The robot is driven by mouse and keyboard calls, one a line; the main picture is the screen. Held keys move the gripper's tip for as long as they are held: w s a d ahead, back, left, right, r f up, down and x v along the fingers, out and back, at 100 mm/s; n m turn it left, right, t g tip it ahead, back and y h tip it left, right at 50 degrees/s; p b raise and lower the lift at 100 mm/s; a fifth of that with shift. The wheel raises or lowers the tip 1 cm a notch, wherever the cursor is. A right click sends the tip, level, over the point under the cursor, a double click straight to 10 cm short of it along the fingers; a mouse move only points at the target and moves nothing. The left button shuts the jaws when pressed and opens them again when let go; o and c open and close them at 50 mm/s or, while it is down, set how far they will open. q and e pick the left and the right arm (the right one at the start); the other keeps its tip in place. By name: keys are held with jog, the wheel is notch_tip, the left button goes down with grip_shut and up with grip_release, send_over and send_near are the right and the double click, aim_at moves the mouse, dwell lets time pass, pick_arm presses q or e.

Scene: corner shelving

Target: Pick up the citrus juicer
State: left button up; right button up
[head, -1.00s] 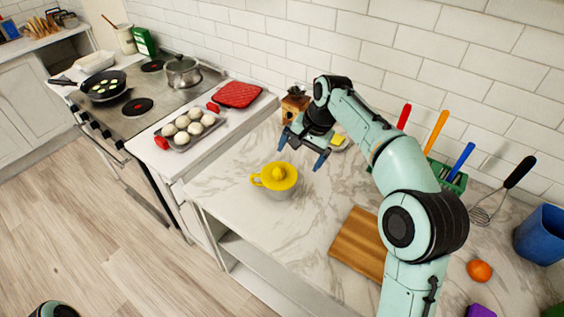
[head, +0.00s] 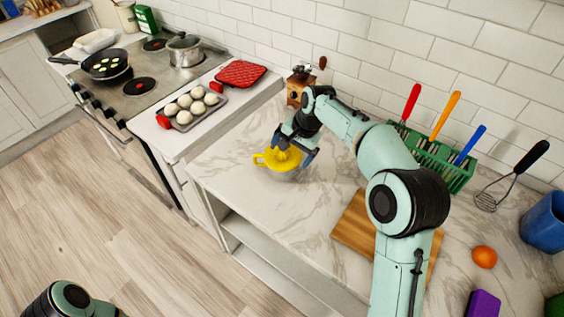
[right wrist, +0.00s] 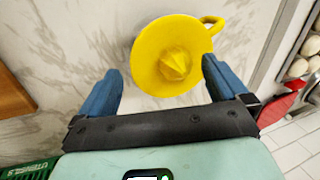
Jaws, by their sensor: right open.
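The citrus juicer (head: 268,160) has a yellow top with a ridged cone and a side handle, on a pale cup-like base. It stands upright on the marble counter near its front left edge. In the right wrist view the juicer (right wrist: 172,55) lies ahead of and partly between the blue fingertips. My right gripper (head: 294,151) is open at the juicer, its fingers on either side of it; it also shows in the right wrist view (right wrist: 160,78). I cannot tell whether a finger touches. Part of the juicer is hidden by the gripper. My left gripper is out of view.
A coffee grinder (head: 294,92) stands behind the right gripper. A tray of several buns (head: 180,122) is left. The counter's front left is clear.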

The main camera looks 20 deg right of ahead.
jog(key=shift+x, duration=1.15)
jog(key=c, duration=1.1)
jog(key=shift+o, duration=0.2)
